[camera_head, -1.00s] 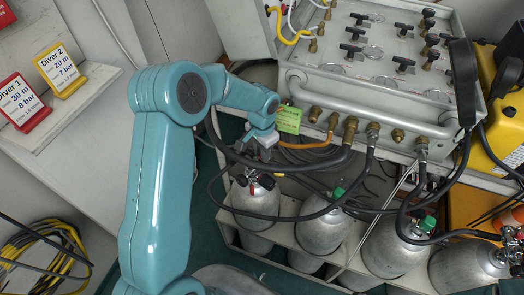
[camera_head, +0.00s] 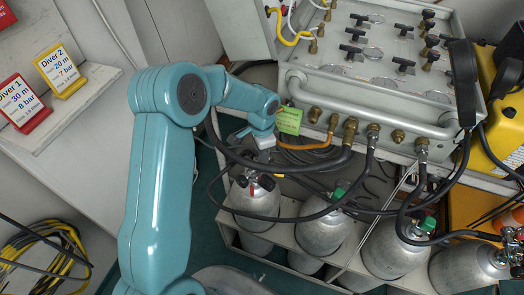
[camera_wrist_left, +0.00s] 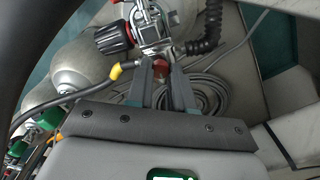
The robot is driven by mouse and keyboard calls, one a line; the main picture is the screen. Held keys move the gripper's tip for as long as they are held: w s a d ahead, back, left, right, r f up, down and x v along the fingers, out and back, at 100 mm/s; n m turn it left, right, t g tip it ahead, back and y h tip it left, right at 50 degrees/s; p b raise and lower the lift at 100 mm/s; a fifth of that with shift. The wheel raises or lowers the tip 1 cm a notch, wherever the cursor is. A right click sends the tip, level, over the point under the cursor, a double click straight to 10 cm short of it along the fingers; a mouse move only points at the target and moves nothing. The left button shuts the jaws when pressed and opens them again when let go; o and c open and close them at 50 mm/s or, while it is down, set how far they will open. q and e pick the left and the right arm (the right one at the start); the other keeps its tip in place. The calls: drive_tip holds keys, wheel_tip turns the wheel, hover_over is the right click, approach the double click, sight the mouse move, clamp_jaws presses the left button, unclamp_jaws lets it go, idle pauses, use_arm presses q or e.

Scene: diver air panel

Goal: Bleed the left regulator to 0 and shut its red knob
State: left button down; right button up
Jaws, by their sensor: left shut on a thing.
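The left regulator (camera_wrist_left: 152,30) sits on the leftmost grey cylinder (camera_head: 254,203). Its metal body and black hand knob (camera_wrist_left: 112,37) fill the top of the left wrist view. The red knob (camera_wrist_left: 160,70) shows between the two fingers of my left gripper (camera_wrist_left: 162,72), which is shut on it. In the head view my left gripper (camera_head: 264,153) reaches down just above that cylinder's valve, and its fingertips are hard to make out. I cannot read any pressure value on the regulator. My right gripper is not in view.
Several grey cylinders stand in a rack, with green-knobbed ones (camera_head: 337,194) to the right. Black hoses (camera_head: 300,216) loop around them. The air panel (camera_head: 385,60) with black levers stands behind. Yellow Diver 2 (camera_head: 62,70) and red Diver 1 (camera_head: 22,103) cards stand left.

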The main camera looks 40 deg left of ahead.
use_arm(q)
drive_tip(key=c, duration=1)
unclamp_jaws()
wheel_tip(320, 180, up, 16)
drive_tip(key=shift+r, duration=0.25)
